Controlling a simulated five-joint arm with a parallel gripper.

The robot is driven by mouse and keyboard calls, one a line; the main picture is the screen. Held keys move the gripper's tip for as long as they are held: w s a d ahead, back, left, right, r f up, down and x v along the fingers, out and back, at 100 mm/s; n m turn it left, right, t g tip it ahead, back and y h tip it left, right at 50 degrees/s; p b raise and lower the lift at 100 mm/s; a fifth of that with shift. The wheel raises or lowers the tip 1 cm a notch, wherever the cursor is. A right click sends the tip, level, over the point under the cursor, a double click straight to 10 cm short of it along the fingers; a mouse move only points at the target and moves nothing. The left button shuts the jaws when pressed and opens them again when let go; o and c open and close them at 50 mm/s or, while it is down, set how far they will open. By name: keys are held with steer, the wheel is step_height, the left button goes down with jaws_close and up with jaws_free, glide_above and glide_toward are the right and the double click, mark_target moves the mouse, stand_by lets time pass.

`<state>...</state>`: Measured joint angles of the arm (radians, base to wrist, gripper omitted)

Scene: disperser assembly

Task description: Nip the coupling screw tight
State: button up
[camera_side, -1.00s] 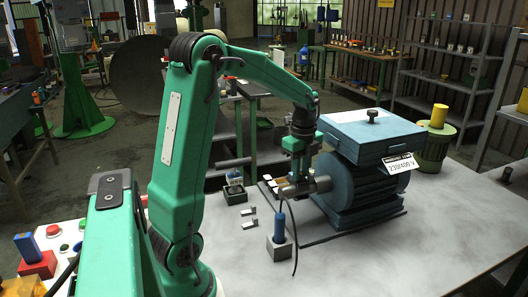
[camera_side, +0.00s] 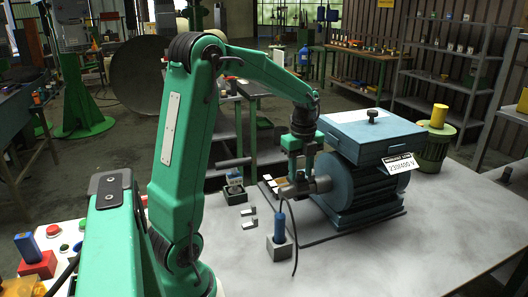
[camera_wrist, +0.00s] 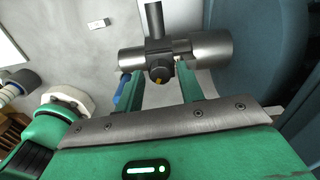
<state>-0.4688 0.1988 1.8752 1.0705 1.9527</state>
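The coupling is a grey metal cylinder (camera_side: 322,184) on the left side of the blue motor (camera_side: 372,170). In the wrist view it lies across the top as a cylinder (camera_wrist: 205,47) with a dark collar in its middle. A round dark screw head (camera_wrist: 160,74) with a small yellow mark sits on the collar, facing the camera. My gripper (camera_side: 299,172) is at the coupling from above. In the wrist view its two green fingers (camera_wrist: 160,80) stand apart on either side of the screw head, with a gap around it. The fingertips are partly hidden by the coupling.
A blue-handled tool (camera_side: 280,222) stands in a grey block with a dark cable beside it. Small metal pieces (camera_side: 251,218) and a dark box (camera_side: 235,194) lie to its left. A green-grey canister (camera_side: 434,145) stands behind the motor. The table's front right is clear.

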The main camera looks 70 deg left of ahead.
mark_target(301, 174)
steer(key=shift+w+a+f+n, duration=0.1)
steer(key=shift+w+n, duration=0.05)
steer(key=shift+n, duration=0.35)
steer(key=n, duration=2.1)
steer(key=shift+r, duration=0.3)
steer(key=r, duration=0.5)
steer(key=d+r, duration=0.1)
steer(key=r, duration=0.1)
steer(key=shift+s+r, duration=0.25)
steer(key=shift+r, duration=0.1)
steer(key=s+d+f+m+t, duration=0.1)
steer(key=s+d+m+t, duration=0.4)
steer(key=s+d, duration=0.8)
steer(key=shift+s+d+t, duration=0.3)
steer(key=shift+s+d, duration=0.05)
steer(key=shift+d, duration=1.95)
